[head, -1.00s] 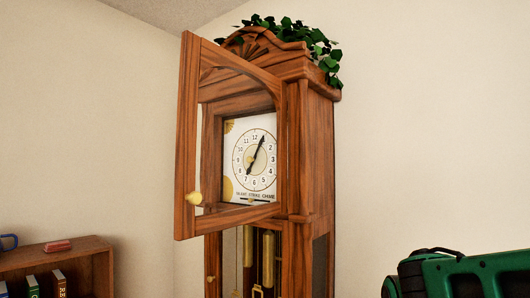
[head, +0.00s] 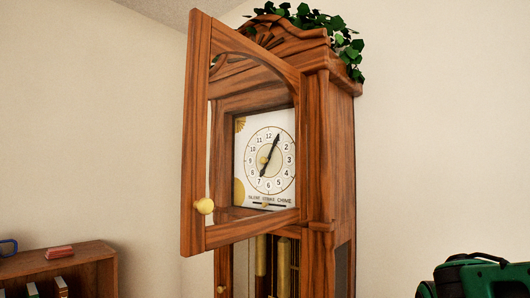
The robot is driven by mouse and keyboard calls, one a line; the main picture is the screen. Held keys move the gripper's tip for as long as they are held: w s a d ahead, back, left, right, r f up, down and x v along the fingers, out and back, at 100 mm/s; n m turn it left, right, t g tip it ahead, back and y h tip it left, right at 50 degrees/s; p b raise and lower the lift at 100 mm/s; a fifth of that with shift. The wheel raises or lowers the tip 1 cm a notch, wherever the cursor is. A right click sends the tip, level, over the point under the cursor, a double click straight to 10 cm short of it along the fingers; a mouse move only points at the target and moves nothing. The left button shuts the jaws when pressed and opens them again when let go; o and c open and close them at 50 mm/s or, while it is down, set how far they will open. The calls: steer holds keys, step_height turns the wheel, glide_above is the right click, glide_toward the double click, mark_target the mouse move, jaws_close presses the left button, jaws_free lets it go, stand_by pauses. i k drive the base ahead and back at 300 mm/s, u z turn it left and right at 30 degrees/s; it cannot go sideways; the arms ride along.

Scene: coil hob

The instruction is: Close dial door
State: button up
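The dial door (head: 196,140) of the tall wooden clock stands open. It is hinged on the right and its free left edge swings out towards me. A round brass knob (head: 204,206) sits low on that free edge. The white clock dial (head: 265,158) shows through the door frame, with black hands and numerals. The clock case (head: 341,150) is brown wood with a carved top. My gripper is not in view, so its state and its place relative to the door do not show.
Green leaves (head: 305,20) lie on the clock top. A green and black object (head: 480,275) fills the lower right corner. The space before the door looks clear.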

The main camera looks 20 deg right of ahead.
mark_target(208, 38)
steer(key=i, duration=0.3)
steer(key=z, duration=0.75)
steer(key=k, duration=1.95)
steer(key=u, duration=0.65)
steer(key=i, duration=1)
steer(key=z, duration=0.05)
